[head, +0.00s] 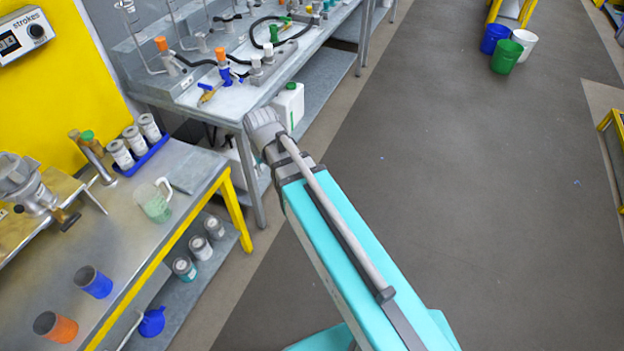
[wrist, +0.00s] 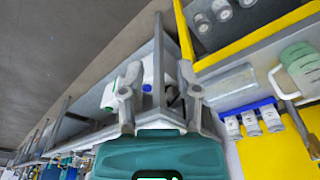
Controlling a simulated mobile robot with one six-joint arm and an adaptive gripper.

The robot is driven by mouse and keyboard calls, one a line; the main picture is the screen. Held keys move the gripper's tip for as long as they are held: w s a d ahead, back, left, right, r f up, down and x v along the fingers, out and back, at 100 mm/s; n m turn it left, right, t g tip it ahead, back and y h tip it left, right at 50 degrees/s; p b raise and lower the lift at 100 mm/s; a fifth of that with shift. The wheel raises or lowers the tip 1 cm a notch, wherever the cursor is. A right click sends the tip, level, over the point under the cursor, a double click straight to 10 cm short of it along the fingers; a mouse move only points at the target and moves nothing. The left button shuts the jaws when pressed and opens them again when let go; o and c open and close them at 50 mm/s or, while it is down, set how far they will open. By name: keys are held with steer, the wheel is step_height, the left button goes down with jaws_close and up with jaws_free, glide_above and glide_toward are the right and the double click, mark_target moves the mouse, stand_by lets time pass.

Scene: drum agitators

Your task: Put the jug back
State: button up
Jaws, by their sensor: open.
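The jug (head: 152,202) is clear with a pale green tint and a white handle. It stands upright on the grey bench to the left, near a flat grey plate (head: 198,170). In the wrist view, which looks upside down, the jug (wrist: 302,68) shows at the right edge, partly cut off, with its handle towards the plate. My gripper (wrist: 160,88) is open and empty, with its two fingers spread. It is apart from the jug. In the head view my arm reaches towards the bench gap and the fingers are hidden.
A blue tray (head: 152,157) with several tins stands behind the jug. A blue cup (head: 93,282) and an orange cup (head: 55,327) stand in front. A metal machine (head: 28,185) is at left. A white canister (head: 288,106) sits under the far bench.

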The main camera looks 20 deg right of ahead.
steer(key=s+d+m+g, duration=0.1)
steer(key=s+d+m, duration=0.1)
steer(key=s+d, duration=0.5)
steer(key=d, duration=0.4)
steer(key=shift+s+d, duration=0.2)
steer(key=shift+s, duration=0.1)
stand_by(0.5)
